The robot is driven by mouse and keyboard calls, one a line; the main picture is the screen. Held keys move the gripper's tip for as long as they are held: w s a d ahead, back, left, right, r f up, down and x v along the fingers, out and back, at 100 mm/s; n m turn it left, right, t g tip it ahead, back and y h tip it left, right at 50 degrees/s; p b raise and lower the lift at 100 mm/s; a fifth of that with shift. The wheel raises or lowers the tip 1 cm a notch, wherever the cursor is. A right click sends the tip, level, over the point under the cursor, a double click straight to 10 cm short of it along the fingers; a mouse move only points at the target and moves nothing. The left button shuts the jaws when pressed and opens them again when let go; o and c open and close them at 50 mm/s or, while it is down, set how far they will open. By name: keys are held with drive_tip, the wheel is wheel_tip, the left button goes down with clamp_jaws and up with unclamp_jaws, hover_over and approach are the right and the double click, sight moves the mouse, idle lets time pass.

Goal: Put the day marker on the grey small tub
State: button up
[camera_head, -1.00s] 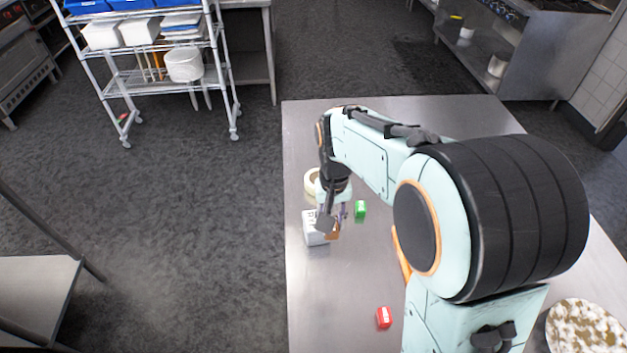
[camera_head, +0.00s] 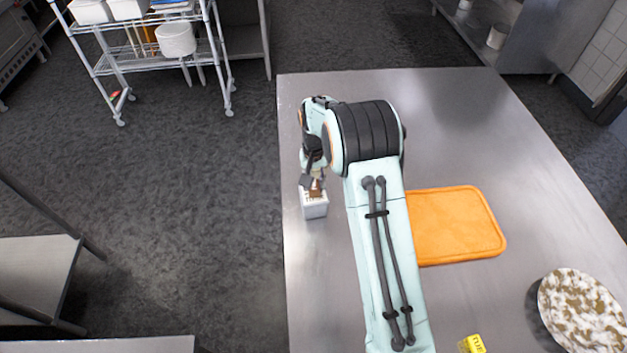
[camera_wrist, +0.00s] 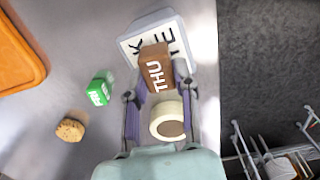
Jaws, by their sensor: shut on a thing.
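The day marker, a brown block lettered THU (camera_wrist: 155,68), is between the fingers of my gripper (camera_wrist: 160,80) in the wrist view. My gripper is shut on it. The grey small tub (camera_wrist: 134,47), with a pale lettered top, lies under and beyond the block, which covers part of the lettering. In the head view the tub (camera_head: 314,208) stands near the table's left edge, with the brown block (camera_head: 316,189) at its top. I cannot tell whether the block touches the tub's top. My arm hides part of the table there.
A cream roll (camera_wrist: 168,121) and a green marker (camera_wrist: 100,92) lie near my gripper, with a round brown item (camera_wrist: 70,130). An orange board (camera_head: 455,225), a yellow marker (camera_head: 471,344) and a mottled round object (camera_head: 582,312) are to the right. The table's far right is clear.

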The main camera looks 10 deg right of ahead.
drive_tip(key=shift+f, duration=0.1)
drive_tip(key=o, duration=0.9)
drive_tip(key=shift+o, duration=0.2)
